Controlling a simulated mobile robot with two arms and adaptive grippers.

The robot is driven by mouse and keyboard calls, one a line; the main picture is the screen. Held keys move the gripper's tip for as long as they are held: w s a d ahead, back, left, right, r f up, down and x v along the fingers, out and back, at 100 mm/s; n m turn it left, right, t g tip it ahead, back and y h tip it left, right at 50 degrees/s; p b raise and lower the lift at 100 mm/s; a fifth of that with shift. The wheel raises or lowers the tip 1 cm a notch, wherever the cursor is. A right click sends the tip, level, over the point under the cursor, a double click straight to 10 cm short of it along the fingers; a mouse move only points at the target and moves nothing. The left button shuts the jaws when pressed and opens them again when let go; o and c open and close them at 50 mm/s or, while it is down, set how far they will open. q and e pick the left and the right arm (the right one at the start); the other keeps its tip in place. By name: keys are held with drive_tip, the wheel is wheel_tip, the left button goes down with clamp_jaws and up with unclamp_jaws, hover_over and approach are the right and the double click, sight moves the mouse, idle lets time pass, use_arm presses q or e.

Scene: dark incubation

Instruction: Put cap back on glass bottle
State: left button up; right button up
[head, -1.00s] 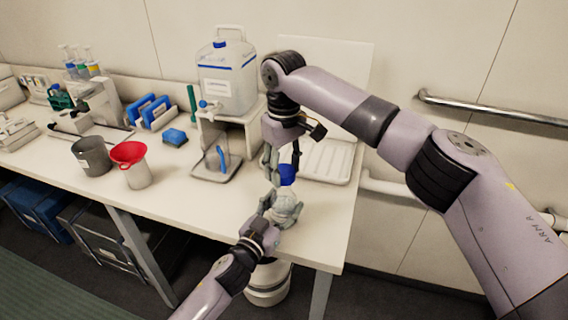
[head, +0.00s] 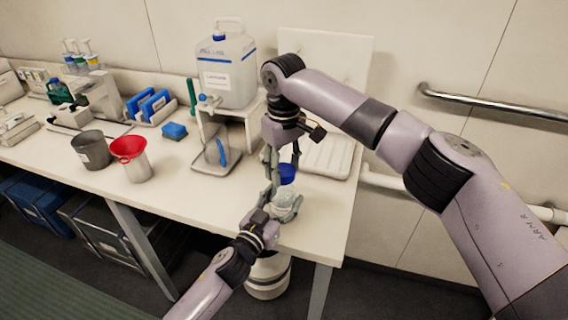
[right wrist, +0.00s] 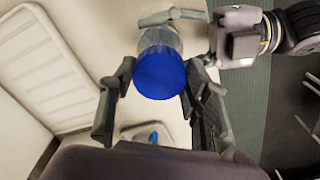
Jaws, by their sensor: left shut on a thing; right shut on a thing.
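The clear glass bottle (head: 285,204) stands upright near the front right of the white table. My left gripper (head: 275,208) is shut around its body from the front left. The blue cap (head: 287,172) is at the top of the bottle, in line with it, with no clear gap between them. My right gripper (head: 283,166) points down from above and is shut on the cap. In the right wrist view the cap (right wrist: 160,74) lies between the right fingers, with the bottle (right wrist: 160,40) directly behind it. The thread between cap and neck is hidden.
A large carboy (head: 227,75) stands on a white stand (head: 240,112) behind, left of my right gripper. A red funnel (head: 128,149) and a grey beaker (head: 91,150) stand on the left. A white ribbed tray (head: 325,158) lies close behind the bottle. The table's right edge is near.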

drive_tip(key=shift+f, duration=0.55)
idle(0.4)
